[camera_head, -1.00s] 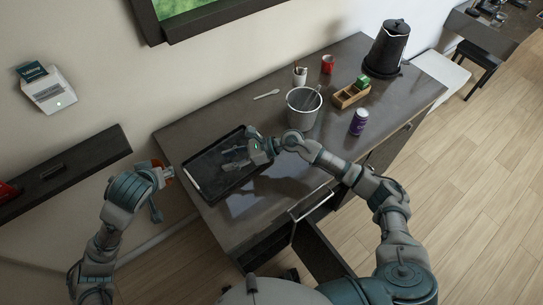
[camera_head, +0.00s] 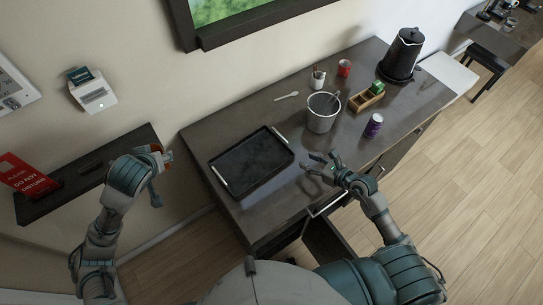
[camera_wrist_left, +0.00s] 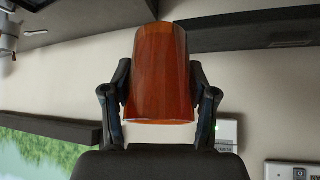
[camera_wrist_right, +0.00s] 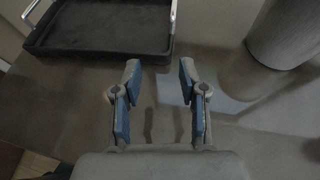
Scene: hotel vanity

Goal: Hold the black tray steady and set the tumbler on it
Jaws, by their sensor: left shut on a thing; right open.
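The black tray (camera_head: 252,166) with metal handles lies flat on the left part of the dark vanity top. It also shows at the upper left of the right wrist view (camera_wrist_right: 100,28). An amber-orange tumbler (camera_wrist_left: 158,75) is shut in my left gripper (camera_wrist_left: 160,105), between its two fingers. In the head view my left gripper (camera_head: 162,158) is left of the vanity, away from the tray, and mostly hides the tumbler. My right gripper (camera_head: 322,162) is open and empty, right of the tray and not touching it.
A grey bucket (camera_head: 322,113) stands right of the tray, with a purple can (camera_head: 373,126), a wooden box (camera_head: 366,100), a red cup (camera_head: 344,68) and a black kettle (camera_head: 403,55) beyond. A dark wall shelf (camera_head: 95,175) is at left. A drawer (camera_head: 330,240) stands open in front.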

